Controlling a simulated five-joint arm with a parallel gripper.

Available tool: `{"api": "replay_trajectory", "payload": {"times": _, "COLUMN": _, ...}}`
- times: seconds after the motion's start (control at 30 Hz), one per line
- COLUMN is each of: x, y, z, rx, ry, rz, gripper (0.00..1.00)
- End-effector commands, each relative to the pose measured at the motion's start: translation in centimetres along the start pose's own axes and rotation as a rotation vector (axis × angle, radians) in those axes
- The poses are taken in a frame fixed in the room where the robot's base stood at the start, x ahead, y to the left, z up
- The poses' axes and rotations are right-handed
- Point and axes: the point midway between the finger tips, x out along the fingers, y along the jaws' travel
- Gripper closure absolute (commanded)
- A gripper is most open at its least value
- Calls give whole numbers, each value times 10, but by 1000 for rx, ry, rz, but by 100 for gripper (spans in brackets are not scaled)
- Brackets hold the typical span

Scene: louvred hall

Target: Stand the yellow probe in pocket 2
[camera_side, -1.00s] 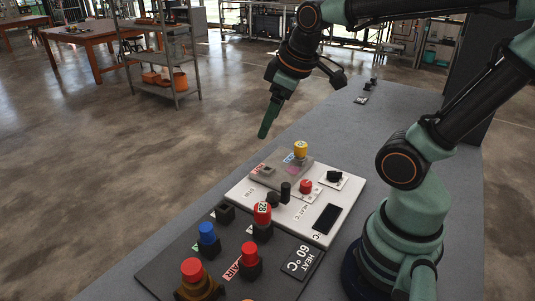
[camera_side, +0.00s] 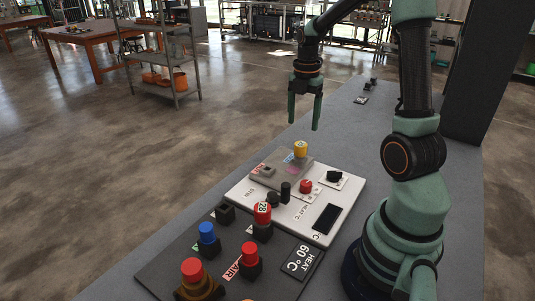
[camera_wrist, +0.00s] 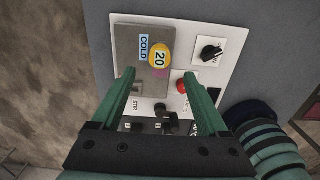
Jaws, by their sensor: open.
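The yellow probe (camera_side: 300,149) stands upright in a grey block (camera_side: 276,166) on the white panel. In the wrist view its yellow top (camera_wrist: 159,55) bears the number 20, next to a blue COLD label (camera_wrist: 144,48). My gripper (camera_side: 304,125) points down, open and empty, in the air above the probe. In the wrist view the fingers (camera_wrist: 159,76) reach forward on either side of the block, with the probe top between and ahead of them. I cannot tell which opening is pocket 2; an empty black socket (camera_side: 225,213) shows on the dark board.
The white panel (camera_side: 251,187) carries a red button (camera_side: 305,186), a black knob (camera_side: 334,177) and short black posts (camera_side: 285,191). The dark board (camera_side: 169,272) holds blue-topped (camera_side: 207,233) and red-topped pieces (camera_side: 262,213). The grey bench behind the panel is mostly clear.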

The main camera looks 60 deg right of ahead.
Motion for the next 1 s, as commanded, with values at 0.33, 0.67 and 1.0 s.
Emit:
{"api": "replay_trajectory", "payload": {"times": 0.33, "x": 33, "y": 0, "z": -1, "rx": -2, "ry": 2, "rz": -3, "gripper": 22}}
{"api": "replay_trajectory", "payload": {"times": 0.67, "x": 74, "y": 0, "z": -1, "rx": -1, "ry": 2, "rz": -3, "gripper": 22}}
{"api": "replay_trajectory", "payload": {"times": 1.0, "x": 97, "y": 0, "z": 0, "rx": -1, "ry": 0, "rz": 0, "gripper": 22}}
